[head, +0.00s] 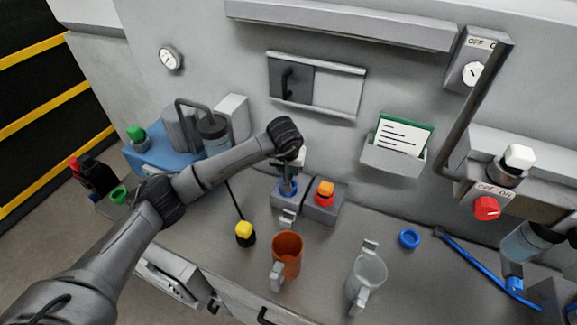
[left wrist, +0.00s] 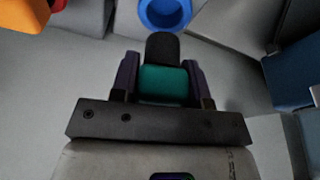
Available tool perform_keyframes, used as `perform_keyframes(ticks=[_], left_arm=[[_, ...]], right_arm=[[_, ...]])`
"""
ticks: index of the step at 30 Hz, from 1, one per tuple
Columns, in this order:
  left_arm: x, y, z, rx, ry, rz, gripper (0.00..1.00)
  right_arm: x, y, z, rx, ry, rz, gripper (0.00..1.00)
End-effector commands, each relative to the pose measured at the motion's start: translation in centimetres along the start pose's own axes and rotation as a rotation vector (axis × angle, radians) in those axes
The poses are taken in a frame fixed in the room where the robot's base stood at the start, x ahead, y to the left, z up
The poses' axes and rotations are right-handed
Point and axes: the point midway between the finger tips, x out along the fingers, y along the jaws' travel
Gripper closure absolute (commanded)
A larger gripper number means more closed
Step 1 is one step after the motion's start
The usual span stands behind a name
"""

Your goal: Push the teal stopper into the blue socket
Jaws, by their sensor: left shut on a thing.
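The teal stopper (left wrist: 163,84), with a dark end, is between the fingers of my left gripper (left wrist: 160,76) in the left wrist view. The gripper is shut on it. The stopper is hidden there by the gripper. My right gripper is not in view.
A red-orange stopper (head: 324,191) stands on the grey block right beside the socket. An orange mug (head: 287,254), a clear mug (head: 367,279) and a yellow-topped piece (head: 245,232) stand in front.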

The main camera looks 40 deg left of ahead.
Motion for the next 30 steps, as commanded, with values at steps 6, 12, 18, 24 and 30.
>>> perform_keyframes(ticks=[6,12,18,24,30], left_arm=[[0.9,0.0,0.2,0.000,0.000,-0.001,0.81],[1.7,0.0,0.5,0.000,-0.001,-0.001,0.81],[2.4,0.0,0.7,0.000,0.000,0.000,0.81],[3.1,0.0,0.9,0.000,0.000,-0.001,0.81],[3.9,0.0,1.1,0.000,0.000,-0.001,0.81]], right_arm=[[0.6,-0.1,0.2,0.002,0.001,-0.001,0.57],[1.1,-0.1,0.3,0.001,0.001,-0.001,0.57],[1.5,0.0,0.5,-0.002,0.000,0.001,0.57],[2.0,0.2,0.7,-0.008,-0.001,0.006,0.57],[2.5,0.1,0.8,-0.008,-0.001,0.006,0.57]])
